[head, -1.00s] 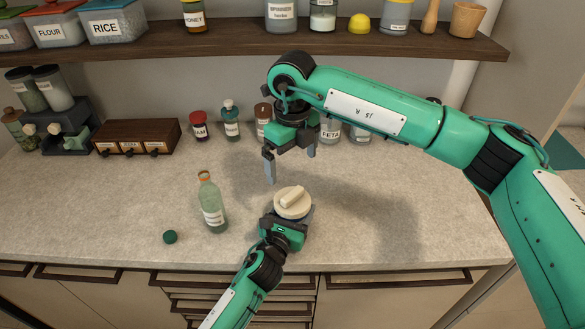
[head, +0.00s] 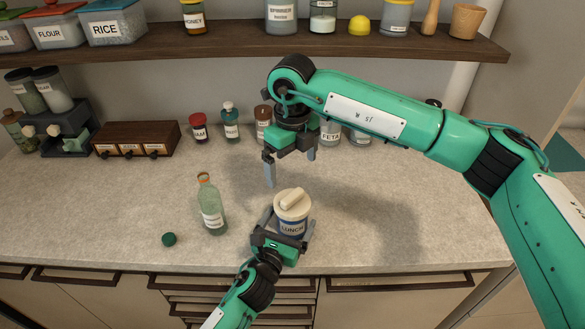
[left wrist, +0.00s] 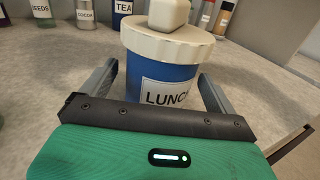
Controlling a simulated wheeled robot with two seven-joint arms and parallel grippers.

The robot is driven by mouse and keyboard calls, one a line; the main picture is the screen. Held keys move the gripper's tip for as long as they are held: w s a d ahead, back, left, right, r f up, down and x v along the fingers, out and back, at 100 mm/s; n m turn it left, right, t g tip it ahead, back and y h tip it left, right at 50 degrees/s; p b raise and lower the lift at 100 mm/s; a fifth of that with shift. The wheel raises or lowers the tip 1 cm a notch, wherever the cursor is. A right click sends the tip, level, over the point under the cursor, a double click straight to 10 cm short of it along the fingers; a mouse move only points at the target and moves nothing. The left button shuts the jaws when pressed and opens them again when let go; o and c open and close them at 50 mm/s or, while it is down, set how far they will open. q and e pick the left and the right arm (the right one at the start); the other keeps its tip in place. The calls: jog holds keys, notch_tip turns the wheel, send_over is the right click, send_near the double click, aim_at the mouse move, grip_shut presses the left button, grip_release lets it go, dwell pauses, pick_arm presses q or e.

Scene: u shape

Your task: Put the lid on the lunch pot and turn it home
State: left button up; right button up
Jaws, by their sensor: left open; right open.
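The lunch pot (head: 291,228) is blue with a white LUNCH label and stands upright near the counter's front. Its cream lid (head: 292,205), with a raised bar grip, sits on top of it; I cannot tell whether it is turned fully home. Pot (left wrist: 165,85) and lid (left wrist: 180,42) also show in the left wrist view. My left gripper (head: 287,228) is open, its fingers on either side of the pot, with gaps showing in the wrist view. My right gripper (head: 291,168) is open and empty, pointing down above and behind the lid.
A green bottle (head: 211,205) stands left of the pot, with a green cap (head: 169,239) lying near it. Jars and a wooden drawer box (head: 136,138) line the back. A shelf (head: 250,40) runs above. The counter right of the pot is clear.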

pick_arm(q)
jog(key=b+v, duration=0.1)
jog(key=v, duration=0.9)
jog(key=shift+b, duration=0.3)
pick_arm(e)
jog(key=shift+f, duration=0.95)
pick_arm(q)
jog(key=shift+f, duration=0.1)
